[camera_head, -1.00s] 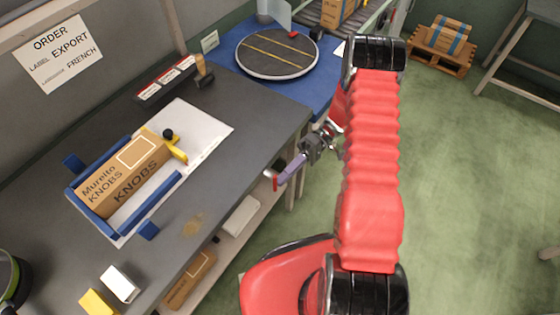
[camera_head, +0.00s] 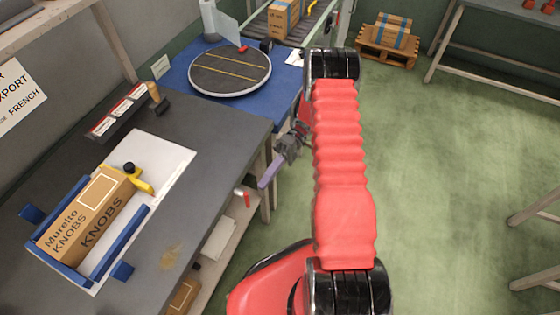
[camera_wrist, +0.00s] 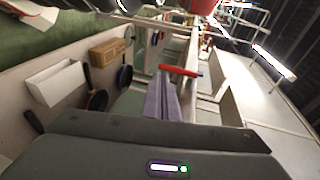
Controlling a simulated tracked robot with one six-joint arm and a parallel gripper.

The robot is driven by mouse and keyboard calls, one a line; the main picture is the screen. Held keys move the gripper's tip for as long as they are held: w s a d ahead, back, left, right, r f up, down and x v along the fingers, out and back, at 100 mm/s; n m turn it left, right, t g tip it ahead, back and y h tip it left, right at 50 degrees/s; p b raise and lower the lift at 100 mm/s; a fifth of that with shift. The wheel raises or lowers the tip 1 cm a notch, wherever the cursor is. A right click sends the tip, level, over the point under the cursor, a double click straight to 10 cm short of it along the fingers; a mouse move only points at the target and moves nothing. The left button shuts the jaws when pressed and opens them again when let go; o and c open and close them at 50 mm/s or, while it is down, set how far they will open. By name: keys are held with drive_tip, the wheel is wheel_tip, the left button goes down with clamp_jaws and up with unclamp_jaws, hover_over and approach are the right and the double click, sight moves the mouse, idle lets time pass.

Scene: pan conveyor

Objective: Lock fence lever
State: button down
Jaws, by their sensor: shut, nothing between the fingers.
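A short red-handled lever (camera_head: 241,196) stands out at the front edge of the dark workbench (camera_head: 225,140). I take the red handle in the wrist view (camera_wrist: 180,71) to be the same one, just beyond my fingertips. My gripper (camera_head: 268,178) has purple-grey fingers. They are shut and empty, in front of the bench edge, right of the red handle and apart from it. In the wrist view the closed fingers (camera_wrist: 162,100) point towards the handle. A yellow clamp with a black knob (camera_head: 140,178) sits at the end of the blue fence (camera_head: 120,243) around a KNOBS carton (camera_head: 88,215).
A round turntable (camera_head: 230,72) stands on a blue table behind the bench. Under the bench are shelves, and a white bin (camera_wrist: 55,82) and hanging pans (camera_wrist: 96,100) show in the wrist view. Green floor (camera_head: 440,180) is free on the right.

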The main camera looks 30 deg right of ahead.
drive_tip(key=f+v, duration=0.1)
drive_tip(key=v, duration=0.7)
drive_tip(key=shift+w+d+f, duration=0.3)
drive_tip(key=shift+f, duration=0.1)
drive_tip(key=s+f+m+h, duration=0.3)
drive_tip(key=f+m, duration=0.1)
drive_tip(key=m, duration=0.2)
drive_tip(key=s+a+r+m+t+h, duration=0.2)
drive_tip(key=r+h, duration=0.2)
drive_tip(key=r, duration=0.6)
drive_tip(key=s+a+r+m+t+h, duration=0.1)
drive_tip(key=s+a+r+t+h, duration=0.3)
drive_tip(key=r, duration=0.6)
drive_tip(key=s+a+r+n+t+h, duration=0.1)
drive_tip(key=s+a+r+t, duration=0.2)
drive_tip(key=r, duration=0.5)
drive_tip(key=s+a+r+n+t+h, duration=0.1)
drive_tip(key=s+a+r+n+t, duration=0.1)
drive_tip(key=r, duration=0.7)
drive_tip(key=s+a+t, duration=0.1)
drive_tip(key=s, duration=0.1)
drive_tip(key=shift+s+a+r+t+h, duration=0.2)
drive_tip(key=shift+s+a+t+h, duration=0.1)
drive_tip(key=shift+s+a+h, duration=0.1)
idle(1.9)
